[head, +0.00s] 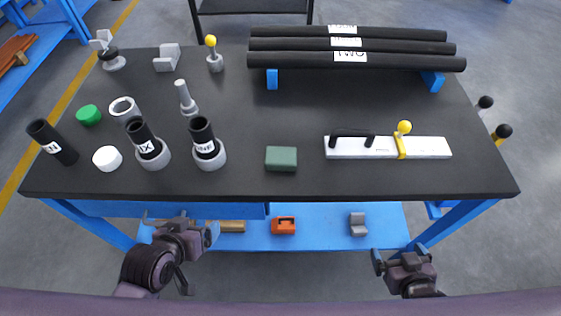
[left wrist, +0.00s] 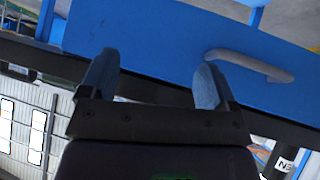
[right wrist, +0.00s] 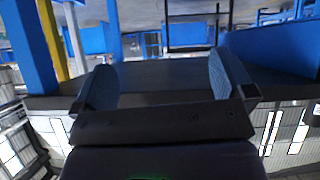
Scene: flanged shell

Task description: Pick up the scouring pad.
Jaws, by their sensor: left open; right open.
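The scouring pad (head: 281,158) is a small dark green block lying flat near the front middle of the black table (head: 300,185). My left gripper (head: 178,222) is open and empty, in front of the table's front edge and left of the pad. Its two blue fingers (left wrist: 152,82) show apart in the left wrist view, with a blue panel beyond. My right gripper (head: 403,258) is open and empty, below the table's front right and right of the pad. Its fingers (right wrist: 160,85) also show apart in the right wrist view. Neither wrist view shows the pad.
Left of the pad stand two grey flanged pieces with black tubes (head: 207,150). Right lies a white plate (head: 430,147) with a black handle and yellow clamp. Black bars (head: 400,62) rest behind. A blue lower shelf (head: 320,225) holds several items. Table around the pad is clear.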

